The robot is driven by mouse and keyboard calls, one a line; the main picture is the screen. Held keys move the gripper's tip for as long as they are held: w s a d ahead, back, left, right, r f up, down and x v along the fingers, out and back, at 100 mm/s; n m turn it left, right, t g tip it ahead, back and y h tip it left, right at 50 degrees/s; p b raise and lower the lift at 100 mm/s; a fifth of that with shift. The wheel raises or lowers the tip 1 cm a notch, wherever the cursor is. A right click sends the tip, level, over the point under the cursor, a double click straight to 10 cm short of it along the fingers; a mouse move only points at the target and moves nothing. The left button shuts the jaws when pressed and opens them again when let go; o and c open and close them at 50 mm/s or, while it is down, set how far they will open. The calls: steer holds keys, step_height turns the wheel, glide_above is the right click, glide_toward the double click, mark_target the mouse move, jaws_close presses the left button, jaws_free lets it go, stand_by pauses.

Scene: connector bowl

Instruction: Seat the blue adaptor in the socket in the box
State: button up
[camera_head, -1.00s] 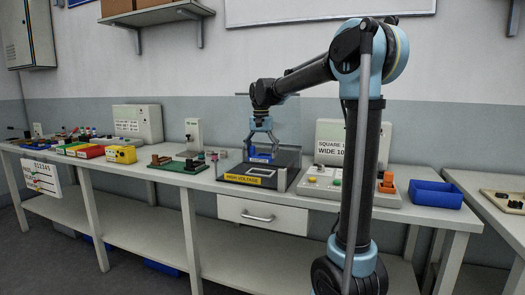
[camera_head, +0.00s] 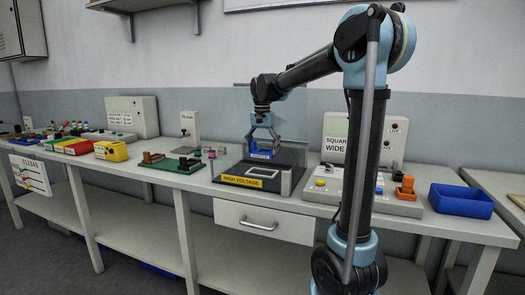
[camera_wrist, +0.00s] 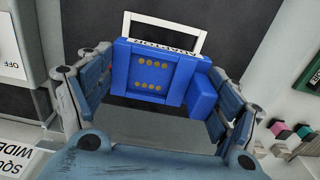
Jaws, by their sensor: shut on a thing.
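The blue adaptor (camera_wrist: 152,72) has several gold contacts on the face seen in the wrist view. It shows small in the head view (camera_head: 262,153), over the rear part of the dark box (camera_head: 284,184). My gripper (camera_head: 262,149) is shut on it, with one finger at each side in the wrist view (camera_wrist: 158,95). The box has a yellow "HIGH VOLTAGE" label on its front. A white-edged rectangle (camera_head: 261,170) lies in the box in front of the adaptor. I cannot tell whether the adaptor touches the box floor.
A panel with buttons (camera_head: 325,190) and an orange part (camera_head: 405,188) stands right of the box, with a blue bin (camera_head: 461,200) beyond. A green board with brown blocks (camera_head: 172,164) lies to the left. A clear panel rises behind the box.

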steer(key=shift+s, duration=0.1)
steer(key=shift+a+f, duration=0.1)
steer(key=shift+f, duration=2.75)
steer(key=shift+s+f, duration=0.1)
steer(key=shift+f, duration=0.85)
steer(key=o, duration=1.2)
steer(key=shift+o, duration=0.2)
steer(key=shift+r, duration=0.2)
step_height(320, 180, up, 12)
steer(key=shift+f, duration=0.2)
